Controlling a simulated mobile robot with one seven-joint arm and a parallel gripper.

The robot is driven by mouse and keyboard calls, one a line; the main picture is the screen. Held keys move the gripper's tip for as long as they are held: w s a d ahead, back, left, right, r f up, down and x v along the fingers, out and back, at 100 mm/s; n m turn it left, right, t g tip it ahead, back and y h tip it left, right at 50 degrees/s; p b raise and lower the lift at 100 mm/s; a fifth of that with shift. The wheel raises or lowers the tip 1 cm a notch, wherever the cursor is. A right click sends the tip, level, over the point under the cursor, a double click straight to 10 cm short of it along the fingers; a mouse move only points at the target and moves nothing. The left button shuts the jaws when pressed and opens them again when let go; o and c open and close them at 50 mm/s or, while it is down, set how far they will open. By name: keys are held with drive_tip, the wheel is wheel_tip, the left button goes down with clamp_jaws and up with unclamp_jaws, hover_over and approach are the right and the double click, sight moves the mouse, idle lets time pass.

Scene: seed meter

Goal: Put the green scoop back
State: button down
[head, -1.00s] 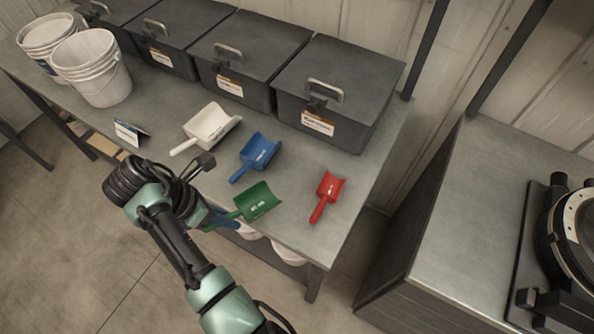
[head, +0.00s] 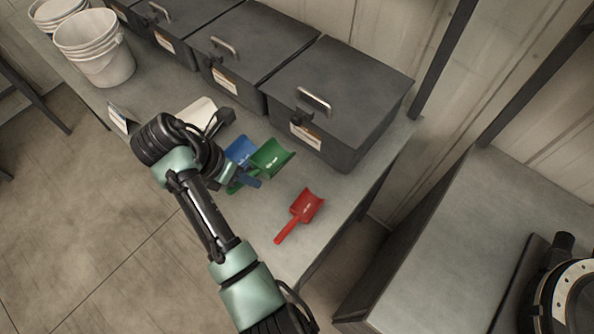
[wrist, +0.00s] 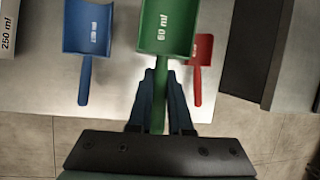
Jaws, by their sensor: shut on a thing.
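My gripper (head: 246,180) is shut on the handle of the green scoop (head: 271,157). In the wrist view the fingers (wrist: 158,92) close on its handle, and the green bowl (wrist: 167,28), printed 60 ml, points away from me. It looks larger than its neighbours there, so it seems held above the table. In the head view it partly overlaps the blue scoop (head: 240,150), between that and the red scoop (head: 306,206). The wrist view shows the blue scoop (wrist: 87,27) to its left and the red scoop (wrist: 200,53) to its right, partly hidden.
A white scoop (head: 198,111) lies left of the blue one, partly behind my arm. Dark lidded bins (head: 345,85) line the back of the grey table (head: 345,190). White buckets (head: 92,45) stand at the far left. A second bench (head: 455,250) is at right.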

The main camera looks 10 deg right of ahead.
wheel_tip(320, 180, down, 10)
idle(0.5)
drive_tip(key=shift+d+f, duration=0.1)
drive_tip(key=c, duration=0.8)
unclamp_jaws()
drive_tip(key=shift+c, duration=0.2)
